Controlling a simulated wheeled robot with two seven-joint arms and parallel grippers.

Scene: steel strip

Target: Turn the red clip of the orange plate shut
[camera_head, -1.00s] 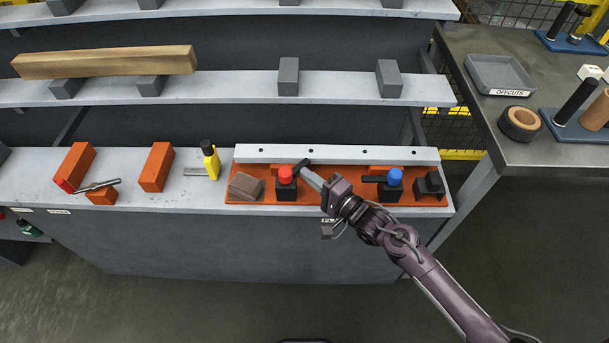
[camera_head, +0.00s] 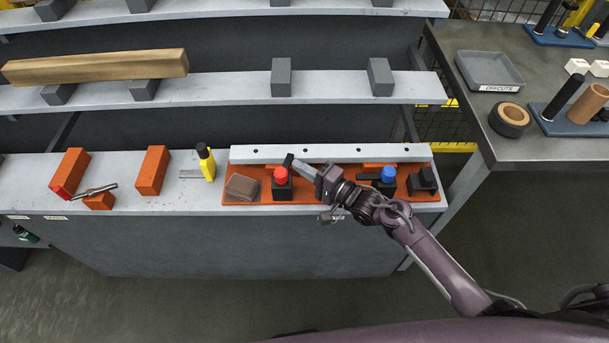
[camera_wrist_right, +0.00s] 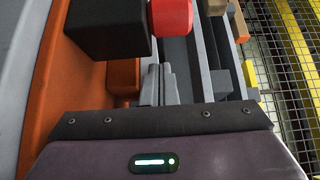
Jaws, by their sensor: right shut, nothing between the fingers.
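The orange plate (camera_head: 236,198) lies on the grey bench, against a white rail with holes. The red clip (camera_head: 281,176) has a red knob on a black block near the plate's left part; its black bar (camera_head: 289,160) points up, slightly right, towards the rail. My right gripper (camera_head: 296,164) is shut and empty, its tip at the right side of this bar, seemingly touching. In the wrist view, the shut grey fingers (camera_wrist_right: 159,84) point towards the red knob (camera_wrist_right: 172,17) and black block (camera_wrist_right: 110,25); the bar cannot be made out there. My left gripper is out of view.
On the plate are a brown block (camera_head: 242,187), a blue-knobbed clip (camera_head: 388,173) and a black block (camera_head: 422,181). The white rail (camera_head: 330,152) runs behind. A yellow bottle (camera_head: 207,165) and orange blocks (camera_head: 152,170) stand left. A dark table is at right.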

